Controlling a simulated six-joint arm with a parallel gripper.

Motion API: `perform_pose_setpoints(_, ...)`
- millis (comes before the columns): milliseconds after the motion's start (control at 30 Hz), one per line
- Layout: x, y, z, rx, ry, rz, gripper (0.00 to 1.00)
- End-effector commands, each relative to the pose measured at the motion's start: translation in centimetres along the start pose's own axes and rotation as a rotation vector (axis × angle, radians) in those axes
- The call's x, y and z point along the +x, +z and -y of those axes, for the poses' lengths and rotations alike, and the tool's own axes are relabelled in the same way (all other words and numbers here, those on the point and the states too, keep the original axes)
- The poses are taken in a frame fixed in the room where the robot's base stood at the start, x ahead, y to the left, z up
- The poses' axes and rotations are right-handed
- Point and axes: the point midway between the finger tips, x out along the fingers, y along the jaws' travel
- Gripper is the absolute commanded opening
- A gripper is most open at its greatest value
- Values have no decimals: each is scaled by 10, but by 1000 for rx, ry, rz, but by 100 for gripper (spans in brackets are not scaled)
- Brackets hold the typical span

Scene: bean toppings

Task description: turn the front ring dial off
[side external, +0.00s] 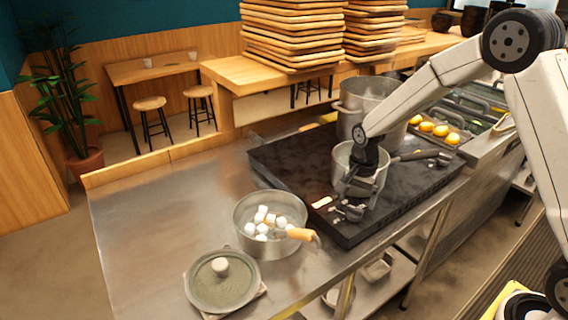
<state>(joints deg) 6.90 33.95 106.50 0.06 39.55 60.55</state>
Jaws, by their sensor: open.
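The black stove (290,165) stands on the steel counter. A metal dial (349,212) sits at its near front corner, just below my gripper. The gripper partly hides the pot, and I cannot tell whether the fingers touch the dial. The dial's setting is too small to read.
A large pot (350,105) stands at the back of the stove. A pot (243,236) with white balls and a wooden-handled tool is on the counter, with a lid (222,284) nearby. The counter's left part is clear. Stacked trays (290,35) stand behind.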

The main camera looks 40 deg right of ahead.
Motion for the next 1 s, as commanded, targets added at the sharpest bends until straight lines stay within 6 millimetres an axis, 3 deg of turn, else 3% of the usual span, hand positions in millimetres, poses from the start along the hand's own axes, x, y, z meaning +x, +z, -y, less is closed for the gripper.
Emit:
perform_pose_setpoints(300, 27, 0, 0, 0, 0, 1, 97)
perform_pose_setpoints(667, 30, 0, 0, 0, -1, 0, 97)
perform_pose_setpoints(933, 30, 0, 0, 0, -1, 0, 11)
perform_pose_setpoints(967, 30, 0, 0, 0, -1, 0, 3)
perform_pose_setpoints(1000, 30, 0, 0, -1, -1, 0, 3)
